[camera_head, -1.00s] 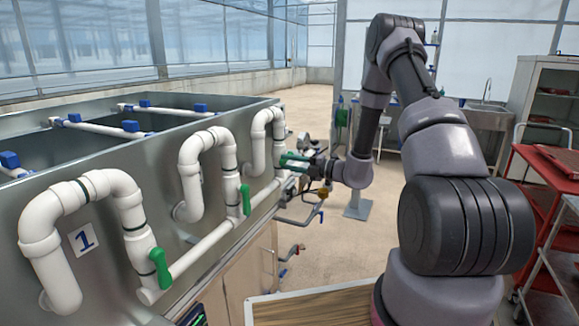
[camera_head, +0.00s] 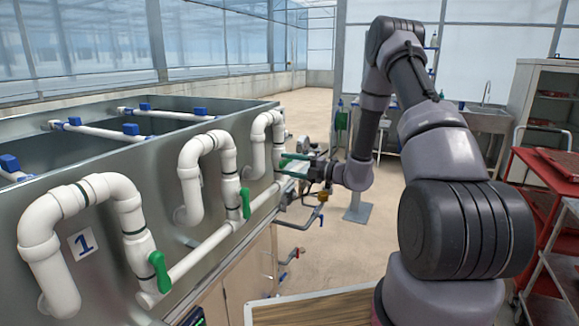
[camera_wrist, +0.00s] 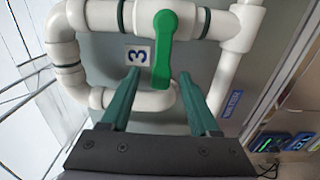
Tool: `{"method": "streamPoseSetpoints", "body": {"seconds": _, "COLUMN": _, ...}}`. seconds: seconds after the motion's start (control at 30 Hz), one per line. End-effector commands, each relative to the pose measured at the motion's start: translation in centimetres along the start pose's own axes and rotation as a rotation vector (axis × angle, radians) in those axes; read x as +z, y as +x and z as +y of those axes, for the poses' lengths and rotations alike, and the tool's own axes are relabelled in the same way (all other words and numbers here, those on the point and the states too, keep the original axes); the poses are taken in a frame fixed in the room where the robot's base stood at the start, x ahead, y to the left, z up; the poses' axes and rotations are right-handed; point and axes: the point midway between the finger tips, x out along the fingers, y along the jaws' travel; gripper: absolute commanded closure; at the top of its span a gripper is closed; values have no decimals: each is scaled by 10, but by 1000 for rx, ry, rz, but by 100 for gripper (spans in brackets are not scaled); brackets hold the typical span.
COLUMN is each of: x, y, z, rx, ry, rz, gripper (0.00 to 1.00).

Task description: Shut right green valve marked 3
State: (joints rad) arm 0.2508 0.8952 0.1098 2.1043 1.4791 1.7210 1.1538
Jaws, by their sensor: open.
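The green valve handle (camera_wrist: 163,48) sits on a white pipe (camera_wrist: 100,17) beside the plate marked 3 (camera_wrist: 138,55) in the wrist view. The handle reaches down the picture from the pipe, crosswise to it. My gripper (camera_wrist: 160,75) is open, with one green finger on each side of the handle's lower end. I see a gap on both sides; depth is hard to judge. In the head view my gripper (camera_head: 281,164) is at the far end of the pipe row, and valve 3's handle cannot be told apart there.
Two other green valve handles, one at the near pipe (camera_head: 159,270) and one at the middle pipe (camera_head: 246,202), hang along their pipes. The metal tank (camera_head: 160,225) stands left of my arm. A red cart (camera_head: 530,190) stands at right. Open floor lies beyond my gripper.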

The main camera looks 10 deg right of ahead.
Motion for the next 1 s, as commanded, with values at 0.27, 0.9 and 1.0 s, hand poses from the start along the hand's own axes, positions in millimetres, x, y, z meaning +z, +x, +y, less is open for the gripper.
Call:
{"method": "streamPoseSetpoints", "body": {"seconds": 0.27, "x": 1, "y": -28, "z": 0, "rx": -1, "ry": 2, "rz": -5, "gripper": 38}}
{"method": "streamPoseSetpoints", "body": {"seconds": 0.9, "x": 0, "y": -109, "z": 0, "rx": 0, "ry": 0, "rz": 0, "gripper": 38}}
{"method": "streamPoseSetpoints", "body": {"seconds": 1.0, "x": 0, "y": -108, "z": 0, "rx": 0, "ry": 0, "rz": 0, "gripper": 38}}
